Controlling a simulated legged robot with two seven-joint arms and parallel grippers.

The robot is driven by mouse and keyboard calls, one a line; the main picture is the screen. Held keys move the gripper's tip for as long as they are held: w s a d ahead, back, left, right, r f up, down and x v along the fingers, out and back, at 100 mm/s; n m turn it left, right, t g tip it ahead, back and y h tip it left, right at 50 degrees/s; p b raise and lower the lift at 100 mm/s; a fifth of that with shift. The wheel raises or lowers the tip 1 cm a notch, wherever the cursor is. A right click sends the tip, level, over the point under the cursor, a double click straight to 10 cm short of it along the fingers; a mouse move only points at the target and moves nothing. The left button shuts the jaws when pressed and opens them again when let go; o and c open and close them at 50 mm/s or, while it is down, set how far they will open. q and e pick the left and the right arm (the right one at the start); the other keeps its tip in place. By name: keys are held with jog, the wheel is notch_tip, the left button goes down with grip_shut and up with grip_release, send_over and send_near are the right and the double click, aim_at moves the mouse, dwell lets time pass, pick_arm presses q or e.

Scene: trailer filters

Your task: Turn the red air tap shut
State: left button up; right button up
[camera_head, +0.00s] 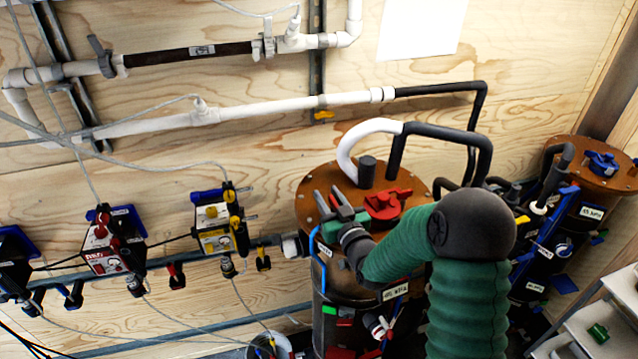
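A red tap handle (388,203) sits on the brown round lid (312,185) of a dark tank in the middle. My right arm, in a green sleeve, comes in from the bottom right. My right gripper (334,200) is over the left part of the lid, just left of the red handle and apart from it. Its two fingers look spread, with a gap and nothing held between them. Other red handles show on a red valve box (102,250) at the left. My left gripper is not in view.
A white and black pipe (366,135) arches up from the lid behind the red handle. A yellow valve box (214,228) is on the wooden wall to the left. A second tank with a blue handle (602,162) stands at the right. Thin hoses cross the left side.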

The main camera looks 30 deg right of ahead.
jog(key=shift+w, duration=0.2)
jog(key=shift+s+d, duration=0.15)
jog(key=shift+s, duration=0.1)
jog(key=shift+s+r, duration=0.15)
jog(key=shift+s, duration=0.05)
jog(key=shift+c, duration=1)
jog(key=shift+s+d, duration=0.1)
jog(key=shift+c, duration=2.5)
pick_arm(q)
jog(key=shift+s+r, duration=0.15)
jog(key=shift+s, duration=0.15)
pick_arm(e)
grip_shut()
jog(key=shift+a, duration=0.2)
jog(key=shift+d, duration=0.1)
